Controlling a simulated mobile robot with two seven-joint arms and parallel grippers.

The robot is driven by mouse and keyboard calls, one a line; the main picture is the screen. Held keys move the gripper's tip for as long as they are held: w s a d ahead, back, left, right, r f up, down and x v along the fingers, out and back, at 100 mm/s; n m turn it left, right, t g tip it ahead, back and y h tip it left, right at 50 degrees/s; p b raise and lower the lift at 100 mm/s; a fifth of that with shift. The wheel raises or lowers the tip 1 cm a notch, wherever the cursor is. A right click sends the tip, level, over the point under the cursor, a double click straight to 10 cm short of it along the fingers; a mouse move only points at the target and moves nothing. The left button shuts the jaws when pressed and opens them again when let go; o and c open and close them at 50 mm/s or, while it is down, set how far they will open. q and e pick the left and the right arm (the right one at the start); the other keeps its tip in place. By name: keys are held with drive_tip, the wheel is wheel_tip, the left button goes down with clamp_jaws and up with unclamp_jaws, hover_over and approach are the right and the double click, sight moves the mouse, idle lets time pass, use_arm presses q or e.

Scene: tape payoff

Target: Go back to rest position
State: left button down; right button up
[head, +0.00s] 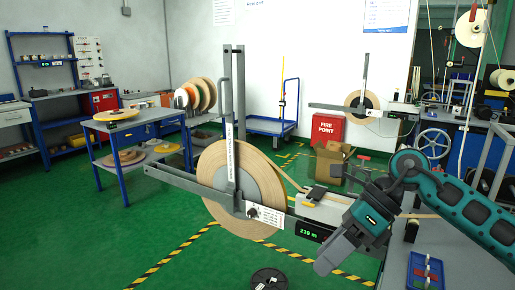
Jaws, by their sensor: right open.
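My right arm comes in from the right edge, and its teal and grey links reach over the front bench. My right gripper (323,266) points down and to the left, below the payoff's display, with its jaws open. I see nothing held in it, though its fingertips are small and dark here. My left arm and gripper are not in view. The tape payoff stands ahead with a large tan reel (270,192) on its grey frame (240,90). A tan strip of tape runs from the reel to the right, partly hidden by my arm.
A display (309,231) reads about 210 m. A blue tray (425,272) lies on the grey bench at lower right. A black spool (268,280) is at the bottom edge. Green floor is clear at left.

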drive_tip(key=s+a+r+m+t+y+p, duration=0.15)
drive_tip(key=s+a+m+y, duration=0.25)
drive_tip(key=a+m+y, duration=0.5)
drive_tip(key=w+d+f+m+t+h, duration=0.1)
drive_tip(key=d+f+m+t+h, duration=0.2)
drive_tip(key=m+t, duration=0.45)
drive_tip(key=w+d+f+m+t+h+p, duration=0.1)
drive_tip(key=d+f+m+t+h, duration=0.2)
drive_tip(key=m, duration=0.8)
drive_tip(key=w+d+f+m+t+h, duration=0.1)
drive_tip(key=f+m+t+h, duration=0.1)
drive_tip(key=f+m+t, duration=0.45)
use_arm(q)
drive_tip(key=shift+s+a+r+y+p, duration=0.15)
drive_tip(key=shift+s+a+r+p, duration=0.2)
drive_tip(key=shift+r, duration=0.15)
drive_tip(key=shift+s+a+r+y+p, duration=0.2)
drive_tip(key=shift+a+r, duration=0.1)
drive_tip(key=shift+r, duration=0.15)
use_arm(e)
drive_tip(key=s+d+f+m+g+h, duration=0.3)
drive_tip(key=s+f+m, duration=0.3)
drive_tip(key=s+f, duration=0.1)
drive_tip(key=s+d+f+m+g+h, duration=0.3)
drive_tip(key=s+d+f+m+h, duration=0.1)
drive_tip(key=s+f+m, duration=0.2)
drive_tip(key=shift+s+d+f, duration=0.15)
drive_tip(key=shift+s+f, duration=0.2)
drive_tip(key=shift+f, duration=0.35)
